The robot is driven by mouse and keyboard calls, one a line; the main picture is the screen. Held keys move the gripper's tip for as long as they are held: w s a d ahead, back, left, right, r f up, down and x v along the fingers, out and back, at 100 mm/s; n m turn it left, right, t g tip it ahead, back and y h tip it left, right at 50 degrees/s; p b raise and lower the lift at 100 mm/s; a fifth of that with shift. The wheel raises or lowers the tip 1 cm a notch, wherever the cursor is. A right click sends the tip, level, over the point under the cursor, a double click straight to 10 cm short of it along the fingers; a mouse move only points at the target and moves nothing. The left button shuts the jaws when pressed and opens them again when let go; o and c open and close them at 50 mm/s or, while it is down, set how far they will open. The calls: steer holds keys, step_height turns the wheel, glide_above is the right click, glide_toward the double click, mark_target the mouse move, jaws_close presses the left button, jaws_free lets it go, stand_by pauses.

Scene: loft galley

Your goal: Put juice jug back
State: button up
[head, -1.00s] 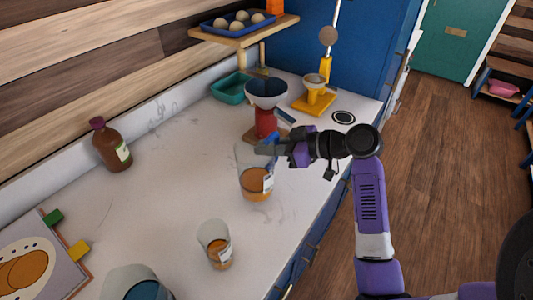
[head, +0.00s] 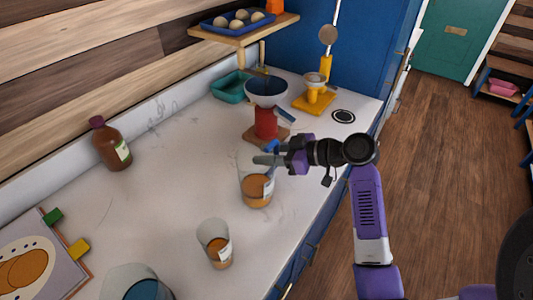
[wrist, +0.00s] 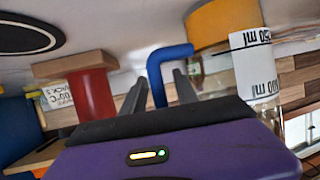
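The juice jug (head: 256,188) is clear, holds orange juice and has a white measuring label; it stands upright on the counter in the head view. It also shows, upside down, in the wrist view (wrist: 222,70). Its blue handle (wrist: 168,56) faces my gripper. My gripper (head: 268,155) is at the handle, on the jug's right. In the wrist view the gripper's two grey fingers (wrist: 160,92) stand apart, with the handle's end between them. I see no clear grip on it.
A small glass of orange liquid (head: 218,252) is in front. A brown bottle (head: 110,145) is at the left, and a yellow stand (head: 314,102) at the back. The counter's middle (head: 180,190) is clear.

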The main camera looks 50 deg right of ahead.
steer(key=shift+r+p, duration=0.3)
steer(key=b+v, duration=0.2)
steer(key=v, duration=1)
steer(key=shift+f, duration=0.15)
